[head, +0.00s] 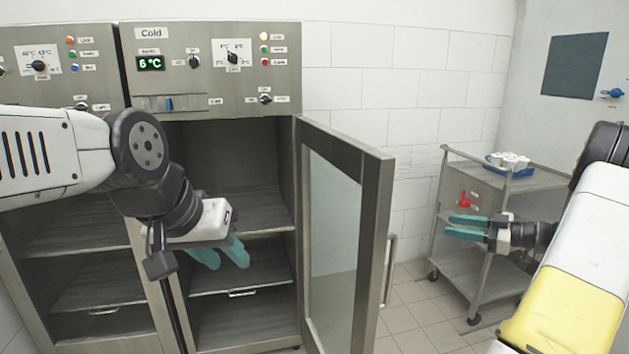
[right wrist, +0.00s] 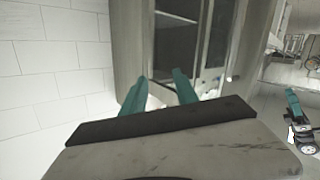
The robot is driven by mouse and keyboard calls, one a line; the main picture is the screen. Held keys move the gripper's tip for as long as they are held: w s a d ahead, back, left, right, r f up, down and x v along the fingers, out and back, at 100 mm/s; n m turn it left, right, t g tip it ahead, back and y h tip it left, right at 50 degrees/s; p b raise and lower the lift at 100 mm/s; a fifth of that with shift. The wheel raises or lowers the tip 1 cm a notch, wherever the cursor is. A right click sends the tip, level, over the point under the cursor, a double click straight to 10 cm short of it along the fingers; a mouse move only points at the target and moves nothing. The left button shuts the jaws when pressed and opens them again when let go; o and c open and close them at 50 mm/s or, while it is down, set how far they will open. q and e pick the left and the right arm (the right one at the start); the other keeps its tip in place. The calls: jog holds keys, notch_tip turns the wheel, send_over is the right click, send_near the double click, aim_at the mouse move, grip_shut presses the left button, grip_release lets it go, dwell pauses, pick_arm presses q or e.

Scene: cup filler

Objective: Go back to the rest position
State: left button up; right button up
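My left gripper (head: 223,258) hangs in front of the cold cabinet's open compartment, teal fingers pointing down. Its fingers are apart with nothing seen between them. My right gripper (head: 450,226) is at the right, in front of the trolley in the picture, its teal fingers pointing left. They are spread and empty, as the right wrist view also shows (right wrist: 158,92). The cold cabinet (head: 215,37) has a display reading 6 °C. Its glass door (head: 335,230) stands wide open, swung out toward me, and neither gripper holds it.
The trolley (head: 538,178) stands by the right wall with white cups (head: 508,160) in a blue tray (head: 517,172) on top. A second cabinet (head: 60,55) is at the left. The open door juts out between my arms. Tiled floor (head: 412,318) shows between door and trolley.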

jog(key=w+a+r+m+t+h, duration=0.35)
jog(key=w+r+h, duration=0.35)
jog(key=r, duration=0.5)
notch_tip(320, 180, up, 8)
jog(key=s+a+m+t+h, duration=0.1)
jog(key=a+m+t+h, duration=0.1)
jog(key=m+h, duration=0.25)
jog(key=s+a+f+m+g, duration=0.1)
jog(key=s+a+f+g, duration=0.2)
jog(key=s+a, duration=0.3)
jog(key=s+a+f+m+g, duration=0.2)
jog(key=s+a, duration=0.4)
jog(key=s, duration=1)
jog(key=s+a+f+m+g, duration=0.2)
jog(key=s+a+f+g, duration=0.2)
jog(key=s, duration=0.7)
jog(key=shift+s+a+f+y, duration=0.2)
jog(key=shift+s+a+y, duration=0.15)
jog(key=shift+a, duration=0.8)
